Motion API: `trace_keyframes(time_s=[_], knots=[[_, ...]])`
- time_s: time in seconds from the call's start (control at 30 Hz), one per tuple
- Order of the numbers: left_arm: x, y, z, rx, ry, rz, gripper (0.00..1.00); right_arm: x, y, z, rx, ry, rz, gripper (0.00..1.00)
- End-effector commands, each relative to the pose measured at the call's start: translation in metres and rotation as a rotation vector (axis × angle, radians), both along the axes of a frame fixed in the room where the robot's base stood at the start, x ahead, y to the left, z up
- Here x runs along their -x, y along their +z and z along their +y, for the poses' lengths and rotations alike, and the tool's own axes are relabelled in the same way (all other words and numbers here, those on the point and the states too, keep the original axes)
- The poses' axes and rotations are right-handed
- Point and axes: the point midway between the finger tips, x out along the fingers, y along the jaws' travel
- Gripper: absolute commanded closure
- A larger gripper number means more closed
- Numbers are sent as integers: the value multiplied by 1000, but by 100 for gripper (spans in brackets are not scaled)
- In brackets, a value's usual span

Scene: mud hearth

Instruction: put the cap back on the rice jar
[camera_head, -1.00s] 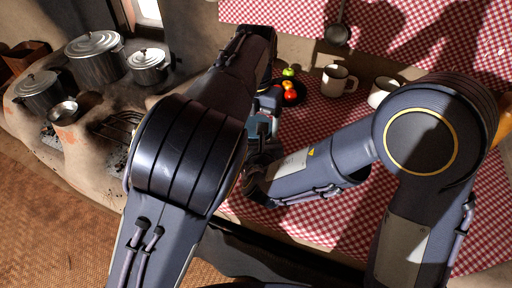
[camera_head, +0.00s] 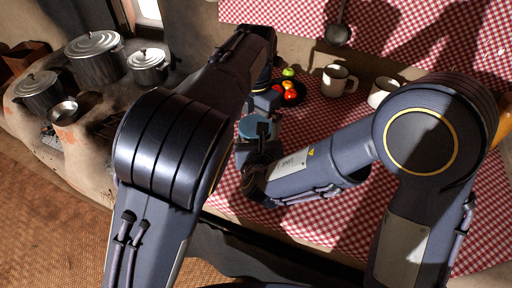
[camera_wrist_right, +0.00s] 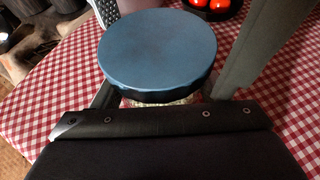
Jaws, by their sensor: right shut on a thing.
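The blue round cap (camera_wrist_right: 158,50) sits level over the jar in the right wrist view. A narrow strip of the clear rice jar (camera_wrist_right: 165,101) shows just under its rim; whether cap and jar fully meet is hard to tell. The cap also shows in the head view (camera_head: 256,124). My right gripper (camera_head: 258,150) is shut on the jar below the cap, with dark finger parts at both sides in the wrist view. My left gripper (camera_head: 264,101) is close beside the cap on its far side; its fingers are mostly hidden.
A dark plate with red and green fruit (camera_head: 290,93) lies behind the grippers. A white mug (camera_head: 338,81) and another mug (camera_head: 382,92) stand to its right on the checked cloth (camera_head: 330,112). Metal pots (camera_head: 95,55) stand on the mud hearth at left.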

Motion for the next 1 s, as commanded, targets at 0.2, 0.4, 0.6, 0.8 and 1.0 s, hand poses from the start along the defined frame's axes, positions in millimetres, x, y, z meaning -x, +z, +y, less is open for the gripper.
trace_keyframes(time_s=[0.2,0.4,0.6,0.8,1.0], knots=[[1,9,-1,3,-1,1,0,0,0,0,2,1,0,95],[0,36,-1,4,-2,0,0,0,0,0,2,1,0,95],[1,45,-1,2,-1,3,0,0,0,0,1,0,0,95],[1,45,-1,1,-1,2,0,0,0,0,2,1,0,95],[0,39,-4,-3,-114,22,0,0,0,0,1,2,0,95]])
